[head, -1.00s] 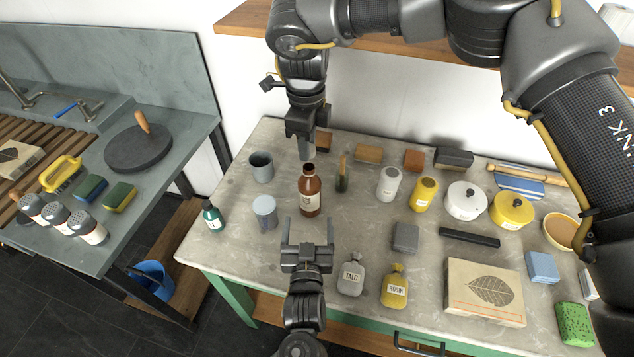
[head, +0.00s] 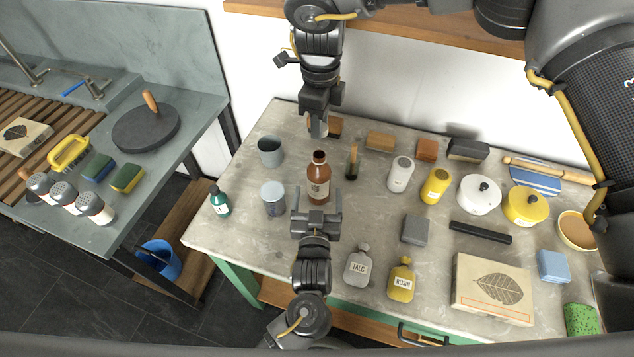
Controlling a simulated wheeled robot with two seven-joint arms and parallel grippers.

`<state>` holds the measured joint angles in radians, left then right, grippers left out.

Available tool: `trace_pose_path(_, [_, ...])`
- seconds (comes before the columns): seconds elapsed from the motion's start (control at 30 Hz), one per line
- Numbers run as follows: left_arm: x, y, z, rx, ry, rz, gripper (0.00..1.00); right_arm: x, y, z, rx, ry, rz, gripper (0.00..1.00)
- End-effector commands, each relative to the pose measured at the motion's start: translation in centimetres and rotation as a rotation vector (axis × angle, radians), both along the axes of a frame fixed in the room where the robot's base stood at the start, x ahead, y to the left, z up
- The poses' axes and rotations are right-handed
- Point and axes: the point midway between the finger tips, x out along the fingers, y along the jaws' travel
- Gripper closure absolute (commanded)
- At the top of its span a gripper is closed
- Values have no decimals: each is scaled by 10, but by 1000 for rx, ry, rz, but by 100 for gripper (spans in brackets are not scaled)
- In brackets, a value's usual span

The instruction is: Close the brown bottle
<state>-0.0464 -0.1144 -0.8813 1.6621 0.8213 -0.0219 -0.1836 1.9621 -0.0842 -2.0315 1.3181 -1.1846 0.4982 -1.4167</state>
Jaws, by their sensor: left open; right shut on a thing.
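The brown bottle (head: 318,171) stands upright on the grey stone table, with a pale label on its front and its mouth facing up. My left gripper (head: 316,198) is open just in front of the bottle's lower part, its two fingers spread to either side of it in the picture. I cannot tell whether they touch the glass. My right gripper (head: 319,113) is above and behind the bottle, pointing down. It is shut on a small grey piece (head: 318,128), clear of the bottle's mouth in the picture. What this piece is cannot be told for sure.
Grey cups (head: 272,198) and a teal bottle (head: 219,203) stand left of the brown bottle. A dark green item with a wooden handle (head: 352,165) is close on its right. Talc (head: 357,266) and rosin (head: 401,281) bottles stand near the front edge.

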Motion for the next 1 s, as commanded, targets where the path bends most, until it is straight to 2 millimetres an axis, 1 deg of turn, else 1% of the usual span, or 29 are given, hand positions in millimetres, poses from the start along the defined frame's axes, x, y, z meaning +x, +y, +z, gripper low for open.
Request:
trace_pose_path(0.03, [10, 0, 1, 1, -2, 1, 20, 0, 0, 0, 0, 0, 1, 94])
trace_pose_path(0.2, [43, -2, 1, 2, -2, 1, 20, 0, 1, 0, 0, 0, 1, 94])
trace_pose_path(0.4, [73, -4, 1, 1, -1, 1, 20, 0, 1, 0, 0, 0, 1, 94])
trace_pose_path(0.5, [83, -4, 0, 0, 0, 0, 20, 0, 1, 0, 0, 0, 2, 94])
trace_pose_path(0.7, [93, -4, 0, 0, 1, 1, 20, 0, 1, 0, 0, 0, 2, 94])
trace_pose_path(0.97, [93, -4, 0, -1, 1, 2, 20, 0, 1, 0, 0, 0, 2, 94])
trace_pose_path(1.0, [93, -4, 0, -1, 1, 2, 22, 0, 1, 0, 0, 0, 2, 94])
